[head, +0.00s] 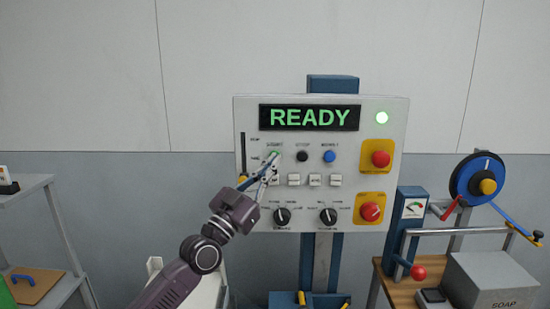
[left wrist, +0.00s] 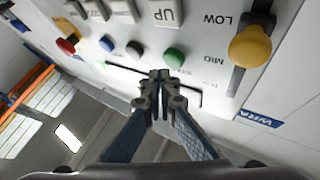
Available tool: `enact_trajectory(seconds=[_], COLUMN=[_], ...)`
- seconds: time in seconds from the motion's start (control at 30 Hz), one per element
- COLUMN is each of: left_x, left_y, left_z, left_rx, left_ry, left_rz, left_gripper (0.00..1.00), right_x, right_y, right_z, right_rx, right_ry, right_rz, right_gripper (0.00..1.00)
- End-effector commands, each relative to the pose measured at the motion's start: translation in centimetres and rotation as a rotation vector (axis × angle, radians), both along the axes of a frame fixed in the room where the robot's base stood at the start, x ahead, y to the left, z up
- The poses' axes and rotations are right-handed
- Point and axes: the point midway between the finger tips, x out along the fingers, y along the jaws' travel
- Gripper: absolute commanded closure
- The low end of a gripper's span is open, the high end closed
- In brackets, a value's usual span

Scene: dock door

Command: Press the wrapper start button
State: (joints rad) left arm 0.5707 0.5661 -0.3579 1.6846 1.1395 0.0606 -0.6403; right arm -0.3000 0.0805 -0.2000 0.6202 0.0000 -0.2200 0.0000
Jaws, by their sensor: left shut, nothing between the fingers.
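The control panel (head: 350,185) is a pale upright box with a lit green READY display (head: 309,117). The green start button (head: 274,154) is at the left of its upper button row, just past my fingertips, and shows whole in the left wrist view (left wrist: 174,57). My left gripper (head: 272,162) is shut and empty, its tips pointing at the panel close to the green button. In the left wrist view the tips (left wrist: 160,77) lie just below and left of the button; whether they touch the panel is unclear. My right gripper is out of view.
A black button (head: 302,156) and a blue button (head: 329,156) share the row. Red mushroom knobs (head: 381,158) on yellow plates are at the right. White keys and black dials (head: 328,215) sit lower. A yellow slider knob (left wrist: 250,46) is near the green button. A bench with a reel (head: 478,180) stands right.

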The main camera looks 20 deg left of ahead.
Motion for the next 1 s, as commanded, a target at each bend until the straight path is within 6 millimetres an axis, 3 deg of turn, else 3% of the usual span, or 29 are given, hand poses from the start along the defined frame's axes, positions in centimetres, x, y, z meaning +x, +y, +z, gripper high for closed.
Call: enact_trajectory(seconds=[1.0], left_x=[0.8], left_y=[0.22], left_z=[0.03], left_rx=[0.0], left_ry=[0.0], left_rz=[0.0], left_gripper=[1.0], right_x=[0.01], right_y=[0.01], right_z=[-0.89], right_rx=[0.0], right_ry=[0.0], right_rz=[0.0], right_gripper=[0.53])
